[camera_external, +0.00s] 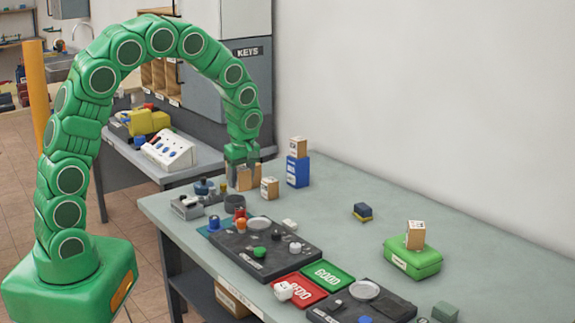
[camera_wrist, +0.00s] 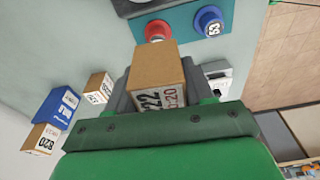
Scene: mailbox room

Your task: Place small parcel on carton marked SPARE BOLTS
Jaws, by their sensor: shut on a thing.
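My gripper (camera_external: 241,165) is shut on a small brown parcel (camera_external: 244,180), held over the far left end of the table. In the wrist view this parcel (camera_wrist: 158,68) sits between the jaws, with a black and red printed label facing the camera. I cannot read SPARE BOLTS on anything. A small brown box with a white label (camera_external: 269,189) stands on the table just right of the held parcel, and it also shows in the wrist view (camera_wrist: 97,88). A brown carton (camera_external: 232,301) with a white label lies on the shelf under the table; its marking is too small to read.
A blue box (camera_external: 297,173) carries a brown box (camera_external: 299,147). A green case (camera_external: 413,262) carries another brown box (camera_external: 415,235). Dark panels (camera_external: 280,262), a red tray (camera_external: 305,296) and a green tray (camera_external: 327,274) occupy the front. The table's back middle is mostly clear.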

